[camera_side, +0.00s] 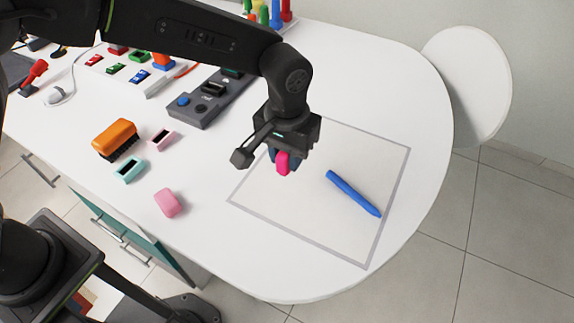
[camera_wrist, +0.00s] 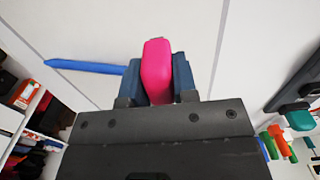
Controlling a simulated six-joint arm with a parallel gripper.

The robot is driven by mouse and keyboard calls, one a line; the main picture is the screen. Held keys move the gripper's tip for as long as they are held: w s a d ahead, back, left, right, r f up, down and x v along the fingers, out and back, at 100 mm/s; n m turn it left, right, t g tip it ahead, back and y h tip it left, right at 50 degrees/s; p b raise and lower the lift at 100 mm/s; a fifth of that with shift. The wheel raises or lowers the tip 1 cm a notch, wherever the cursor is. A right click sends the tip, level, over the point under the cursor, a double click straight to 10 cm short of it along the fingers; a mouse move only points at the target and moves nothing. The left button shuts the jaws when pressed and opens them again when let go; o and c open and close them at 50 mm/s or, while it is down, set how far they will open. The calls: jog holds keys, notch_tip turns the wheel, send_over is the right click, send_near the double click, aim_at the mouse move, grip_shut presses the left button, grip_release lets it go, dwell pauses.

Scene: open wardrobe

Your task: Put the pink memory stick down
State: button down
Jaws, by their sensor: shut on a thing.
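The pink memory stick (camera_wrist: 156,70) is bright magenta and sits between the two dark blue fingers of my gripper (camera_wrist: 158,82) in the wrist view. In the side view the stick (camera_side: 283,163) shows below my gripper (camera_side: 276,155), which is shut on it. My gripper is over the square with a grey outline (camera_side: 236,203) on the white table. I cannot tell how high the stick is above the table.
A blue pen (camera_side: 353,193) lies inside the outline, right of my gripper. Left of the outline are a pink eraser (camera_side: 168,203), an orange brush (camera_side: 114,137) and a grey device (camera_side: 197,105). The outline's lower part is clear.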

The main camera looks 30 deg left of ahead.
aim_at(287, 168)
jog(key=shift+f, duration=1.9)
jog(key=shift+f, duration=0.2)
jog(key=c, duration=0.9)
grip_release()
jog(key=shift+r, duration=0.1)
